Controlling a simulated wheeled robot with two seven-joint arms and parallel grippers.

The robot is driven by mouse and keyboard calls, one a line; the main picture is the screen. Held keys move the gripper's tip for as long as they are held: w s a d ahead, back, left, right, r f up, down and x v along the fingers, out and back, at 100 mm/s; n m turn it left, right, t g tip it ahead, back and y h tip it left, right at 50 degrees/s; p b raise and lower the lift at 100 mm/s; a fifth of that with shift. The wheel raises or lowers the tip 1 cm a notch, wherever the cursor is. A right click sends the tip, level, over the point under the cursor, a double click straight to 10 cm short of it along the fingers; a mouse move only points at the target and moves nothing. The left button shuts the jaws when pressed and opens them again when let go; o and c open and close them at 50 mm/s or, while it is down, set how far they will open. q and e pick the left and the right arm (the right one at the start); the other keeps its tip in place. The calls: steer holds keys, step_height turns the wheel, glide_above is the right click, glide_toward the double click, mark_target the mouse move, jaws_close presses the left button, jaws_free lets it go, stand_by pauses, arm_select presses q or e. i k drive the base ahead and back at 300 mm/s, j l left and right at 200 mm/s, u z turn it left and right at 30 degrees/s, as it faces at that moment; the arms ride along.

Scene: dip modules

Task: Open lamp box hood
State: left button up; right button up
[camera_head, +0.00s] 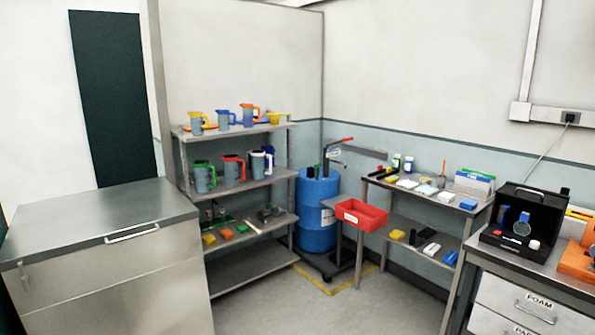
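A black box (538,209) that looks like the lamp box stands on the workbench at the right. Its near side looks open, and a round blue-grey disc (522,226) shows at its front. A small white item (534,244) and a small red item sit by its front edge. I cannot tell from here which part is the hood or how it stands. Neither of my grippers is in view.
The workbench (565,287) has labelled drawers, with an orange item (577,261) right of the box. A steel chest (101,216) stands left, shelves with jugs (235,130) and a blue drum (317,200) behind. A red bin (361,214) sits mid-room. Some floor is clear.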

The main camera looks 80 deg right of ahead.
mark_target(537, 197)
steer(key=z, duration=4.2)
steer(key=i+j+z, duration=0.1)
steer(key=z, duration=0.25)
steer(key=i+j+z, duration=0.2)
steer(key=z, duration=0.15)
steer(key=i+j+z, duration=0.2)
steer(key=z, duration=0.15)
